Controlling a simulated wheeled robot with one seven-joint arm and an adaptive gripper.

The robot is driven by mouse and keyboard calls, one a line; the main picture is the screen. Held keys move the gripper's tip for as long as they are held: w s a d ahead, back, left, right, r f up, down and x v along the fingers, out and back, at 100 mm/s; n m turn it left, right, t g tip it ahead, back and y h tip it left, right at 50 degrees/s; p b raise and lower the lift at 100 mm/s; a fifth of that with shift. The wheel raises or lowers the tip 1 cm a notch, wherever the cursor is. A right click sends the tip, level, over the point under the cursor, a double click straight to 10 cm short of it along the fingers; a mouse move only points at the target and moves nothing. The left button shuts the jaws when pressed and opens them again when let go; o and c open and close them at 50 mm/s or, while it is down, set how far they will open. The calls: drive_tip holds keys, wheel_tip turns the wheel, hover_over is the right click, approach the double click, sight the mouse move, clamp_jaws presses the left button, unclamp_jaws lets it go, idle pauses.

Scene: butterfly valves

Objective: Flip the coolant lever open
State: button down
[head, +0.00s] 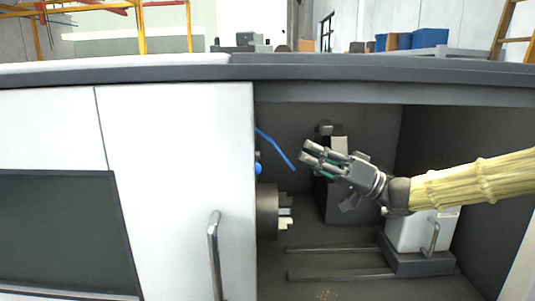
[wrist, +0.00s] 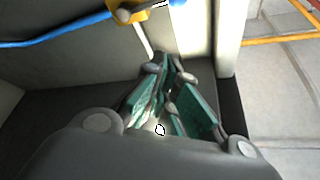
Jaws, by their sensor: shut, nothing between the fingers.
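A thin blue rod or hose (head: 276,148) slants down to the right inside the machine bay, just past the white door's edge. It also shows in the wrist view (wrist: 55,32), running into a yellow fitting (wrist: 140,12) at the top. I cannot tell for sure which part is the coolant lever. My gripper (head: 308,154) is inside the bay, pointing left, its fingertips a little right of the blue rod's lower end and apart from it. In the wrist view my gripper (wrist: 170,68) has its green-padded fingers drawn together, empty, below the yellow fitting.
The white door (head: 180,170) with a metal handle borders the bay on the left. A round grey chuck (head: 268,210) sits low behind its edge. A dark upright block (head: 333,190) stands behind my gripper. A white block with a handle (head: 415,232) stands below my arm, beside rails.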

drive_tip(key=shift+r, duration=0.1)
drive_tip(key=p+x, duration=0.4)
drive_tip(key=x, duration=0.6)
drive_tip(key=f, duration=0.1)
drive_tip(key=s+f+p, duration=0.1)
drive_tip(key=s+f, duration=0.1)
drive_tip(key=shift+s+a+f+p, duration=0.1)
drive_tip(key=shift+a+f+p, duration=0.15)
drive_tip(key=shift+a+p, duration=0.1)
drive_tip(key=shift+d, duration=0.2)
